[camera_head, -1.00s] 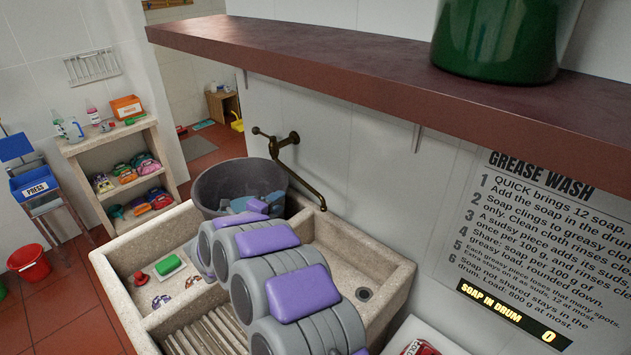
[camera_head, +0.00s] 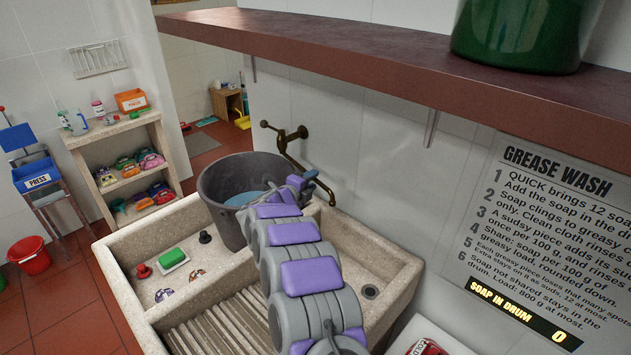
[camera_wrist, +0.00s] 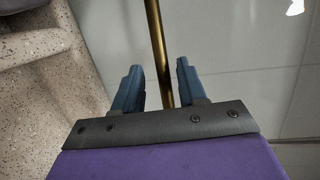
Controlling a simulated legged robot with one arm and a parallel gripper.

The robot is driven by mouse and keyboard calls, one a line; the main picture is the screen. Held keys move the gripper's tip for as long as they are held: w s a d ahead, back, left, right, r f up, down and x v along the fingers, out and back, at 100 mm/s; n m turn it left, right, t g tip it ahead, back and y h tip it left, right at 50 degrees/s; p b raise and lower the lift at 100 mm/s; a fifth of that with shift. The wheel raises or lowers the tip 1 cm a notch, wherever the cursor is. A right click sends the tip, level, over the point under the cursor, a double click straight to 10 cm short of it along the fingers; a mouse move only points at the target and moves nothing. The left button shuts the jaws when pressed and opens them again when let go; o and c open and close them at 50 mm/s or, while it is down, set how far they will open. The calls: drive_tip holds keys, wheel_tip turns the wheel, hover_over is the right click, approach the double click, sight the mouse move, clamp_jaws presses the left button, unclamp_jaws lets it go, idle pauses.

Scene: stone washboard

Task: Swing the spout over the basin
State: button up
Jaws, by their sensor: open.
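The brass spout (camera_head: 323,192) hangs from a wall tap (camera_head: 286,135) and slants down and right along the wall, its tip over the back of the right-hand basin (camera_head: 369,291). My gripper (camera_head: 309,180) is at the spout, above the back rim of the basin. In the wrist view the spout (camera_wrist: 158,50) runs between the two blue fingers of my gripper (camera_wrist: 155,82), with a gap on each side. The fingers are open. My arm hides part of the basin.
A grey bucket (camera_head: 222,187) stands at the back, left of the spout. A dark red shelf (camera_head: 400,72) overhangs the wall, with a green container (camera_head: 512,35) on it. Green soap (camera_head: 173,257) lies in the left compartment. The wall is close behind the spout.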

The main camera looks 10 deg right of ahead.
drive_tip(key=shift+w+d+f, duration=0.15)
drive_tip(key=shift+w+d, duration=0.25)
drive_tip(key=shift+w, duration=0.05)
drive_tip(key=shift+w+d+f, duration=0.1)
drive_tip(key=shift+w+d, duration=0.25)
drive_tip(key=shift+d, duration=0.35)
drive_tip(key=shift+w+d+f, duration=0.1)
drive_tip(key=shift+w+d, duration=0.2)
drive_tip(key=shift+d, duration=0.35)
drive_tip(key=shift+a, duration=0.7)
drive_tip(key=c, duration=0.3)
drive_tip(key=shift+d, duration=0.35)
clamp_jaws()
drive_tip(key=shift+d, duration=0.1)
drive_tip(key=shift+f, duration=0.1)
